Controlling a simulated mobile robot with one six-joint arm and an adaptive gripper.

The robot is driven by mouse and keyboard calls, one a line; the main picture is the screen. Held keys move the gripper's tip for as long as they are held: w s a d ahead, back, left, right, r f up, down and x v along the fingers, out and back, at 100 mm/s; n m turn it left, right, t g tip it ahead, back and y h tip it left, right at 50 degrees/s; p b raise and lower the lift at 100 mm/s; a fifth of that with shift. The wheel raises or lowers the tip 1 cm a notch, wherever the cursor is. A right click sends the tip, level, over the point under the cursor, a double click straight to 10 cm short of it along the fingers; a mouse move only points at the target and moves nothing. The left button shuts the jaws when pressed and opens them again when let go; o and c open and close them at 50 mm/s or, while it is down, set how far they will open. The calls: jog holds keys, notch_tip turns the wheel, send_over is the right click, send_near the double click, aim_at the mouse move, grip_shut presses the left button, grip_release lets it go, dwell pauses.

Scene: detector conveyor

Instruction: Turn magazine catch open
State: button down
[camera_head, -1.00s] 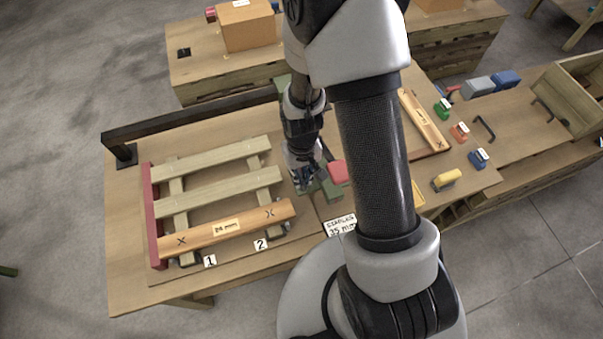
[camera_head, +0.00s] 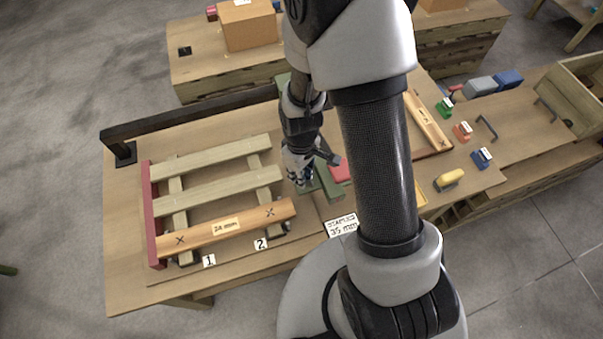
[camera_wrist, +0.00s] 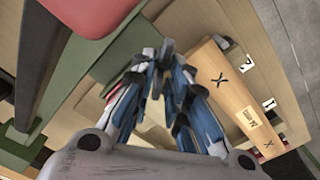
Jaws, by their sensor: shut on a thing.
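The stapler has a green body (camera_head: 328,188) and a red part (camera_head: 341,173). It lies right of the pallet, partly behind my arm. In the wrist view the green body (camera_wrist: 28,140) and red part (camera_wrist: 92,12) fill the upper left, close to the camera. My gripper (camera_head: 297,180) is at the stapler's left side, pointing down. In the wrist view its blue-and-dark fingers (camera_wrist: 166,60) converge at the tips. They are shut on a small part at the stapler's side, apparently the magazine catch; the fingers hide it and its angle.
A wooden pallet frame (camera_head: 216,185) with an orange marked board (camera_head: 224,230) lies left of my gripper. A dark rail (camera_head: 190,117) runs behind it. A "staples 35 mm" label (camera_head: 341,225) lies in front. Several coloured tools stand farther right.

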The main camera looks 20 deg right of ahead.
jog(key=n, duration=0.5)
jog(key=shift+s+a+n+b, duration=0.15)
jog(key=shift+n+b, duration=0.15)
jog(key=shift+b, duration=0.1)
jog(key=n, duration=0.5)
jog(key=shift+s+n+b, duration=0.15)
jog(key=shift+n+b, duration=0.15)
jog(key=shift+b, duration=0.05)
jog(key=c, duration=1.8)
grip_release()
jog(key=shift+o, duration=0.2)
notch_tip(320, 180, up, 12)
